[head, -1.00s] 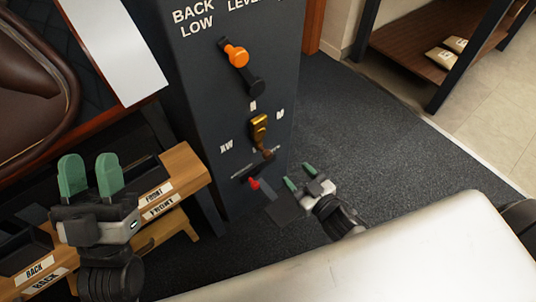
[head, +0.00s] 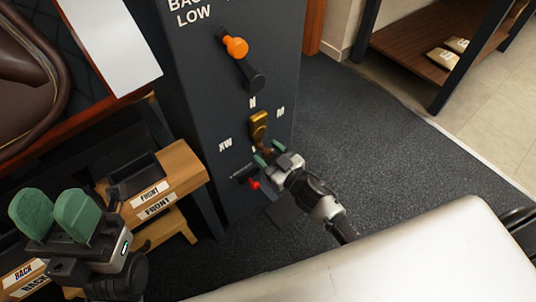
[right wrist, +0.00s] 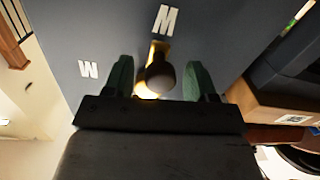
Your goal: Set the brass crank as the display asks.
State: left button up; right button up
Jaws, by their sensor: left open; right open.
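The brass crank (head: 258,125) is on the front of a dark grey pillar (head: 200,80). White letters surround it: one above (head: 253,103), an M at right (head: 281,112), and XW at left (head: 225,144). My right gripper (head: 270,152) is open at the crank's lower end. In the right wrist view, the crank's dark round knob (right wrist: 160,75) sits between the open fingers, with visible gaps on both sides. My left gripper (head: 54,212) is open and empty at lower left. The display text at the top is cut off.
An orange-knobbed lever (head: 236,47) is above the crank, and a red-tipped lever (head: 254,184) is below it. A wooden rack (head: 180,170) labelled FRONT and BACK stands at left, near a brown saddle (head: 25,80). Carpet at right is clear.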

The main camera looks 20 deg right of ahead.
jog(key=shift+w+a, duration=0.1)
jog(key=shift+w, duration=0.05)
jog(key=shift+c, duration=0.5)
grip_shut()
jog(key=shift+r, duration=0.1)
